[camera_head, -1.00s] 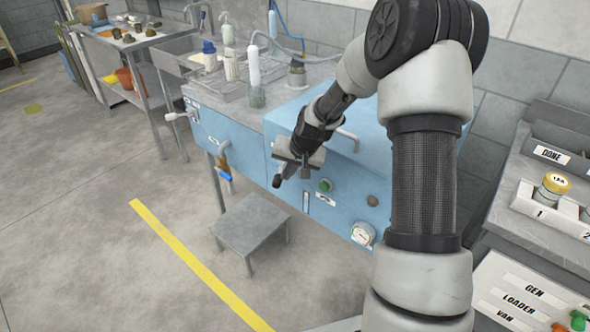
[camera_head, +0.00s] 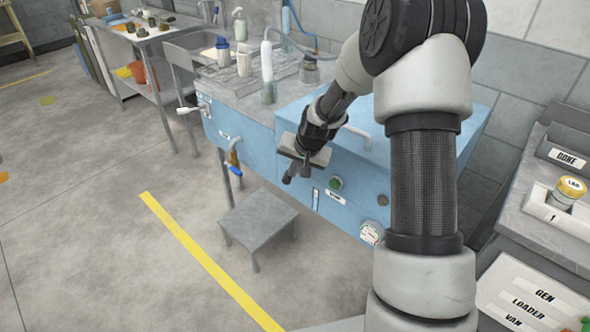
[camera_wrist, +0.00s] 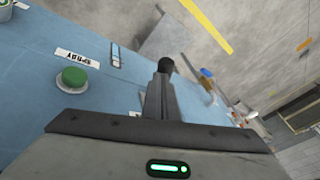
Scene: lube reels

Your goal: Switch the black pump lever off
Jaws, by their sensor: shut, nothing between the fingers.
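The black pump lever shows in the head view as a short dark handle with a rounded black knob (camera_head: 287,179), sticking out at the front of the blue cabinet (camera_head: 350,175). In the wrist view its black knob (camera_wrist: 166,66) shows just past my fingertips; the rest of the lever is hidden behind them. My gripper (camera_head: 304,172) is shut and empty, close beside the lever at the cabinet front. Its closed fingers show in the wrist view (camera_wrist: 158,90). I cannot tell whether they touch the lever.
A green button (camera_head: 336,183), a label and a round gauge (camera_head: 371,232) sit on the cabinet front. A blue-handled tap (camera_head: 235,168) and a white-handled lever (camera_head: 188,109) are to the left. A grey step stool (camera_head: 258,222) stands below. The floor to the left is open.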

